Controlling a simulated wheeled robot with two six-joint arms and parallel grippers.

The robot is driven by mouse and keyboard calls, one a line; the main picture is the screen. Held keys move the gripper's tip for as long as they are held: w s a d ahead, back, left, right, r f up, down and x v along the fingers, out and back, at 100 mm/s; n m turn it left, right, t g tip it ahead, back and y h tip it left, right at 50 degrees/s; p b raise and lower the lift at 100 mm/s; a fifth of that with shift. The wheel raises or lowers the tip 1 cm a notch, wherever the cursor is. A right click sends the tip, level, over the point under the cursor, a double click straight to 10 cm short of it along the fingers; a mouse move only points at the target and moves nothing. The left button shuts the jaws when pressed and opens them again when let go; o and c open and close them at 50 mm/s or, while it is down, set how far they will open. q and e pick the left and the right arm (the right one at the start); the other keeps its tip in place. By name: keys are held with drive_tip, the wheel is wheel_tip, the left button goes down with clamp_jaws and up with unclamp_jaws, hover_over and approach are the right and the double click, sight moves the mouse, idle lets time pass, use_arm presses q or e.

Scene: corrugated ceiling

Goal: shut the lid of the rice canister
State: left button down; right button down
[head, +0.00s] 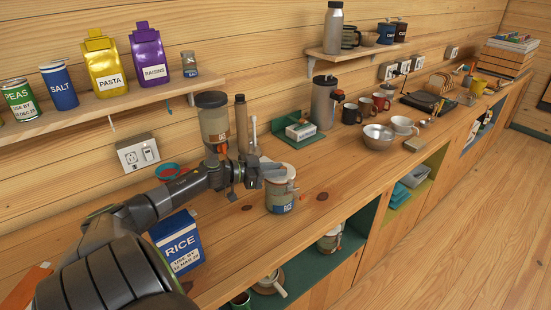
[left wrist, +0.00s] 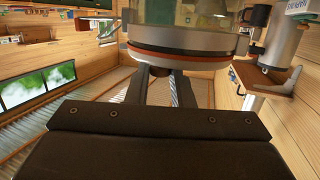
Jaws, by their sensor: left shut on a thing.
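The rice canister (head: 281,197) stands upright on the wooden counter in the head view, a squat glass jar with a blue-and-white label. Its pale lid (head: 288,173) is at the top, partly hidden by my left gripper (head: 262,172). The gripper reaches in from the left at lid height and is shut on the lid's near edge. In the left wrist view, the canister's rim and orange seal (left wrist: 180,57) lie right beyond the fingertips. Whether the lid sits fully flat is hard to tell. My right gripper is in neither view.
A blue rice box (head: 178,243) stands below my forearm. A tall jar with a dark top (head: 213,120) stands close behind my wrist. A green tray with a small box (head: 300,131) and a steel bowl (head: 377,136) are farther back. The counter right of the canister is clear.

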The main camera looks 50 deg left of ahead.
use_arm(q)
drive_tip(key=c, duration=1.3)
unclamp_jaws()
drive_tip(key=shift+o, duration=0.2)
drive_tip(key=shift+s+a, duration=0.25)
drive_tip(key=shift+s, duration=0.15)
drive_tip(key=p+v, duration=0.1)
drive_tip(key=v, duration=1.5)
drive_tip(key=shift+s+r, duration=0.2)
drive_tip(key=shift+a, duration=0.1)
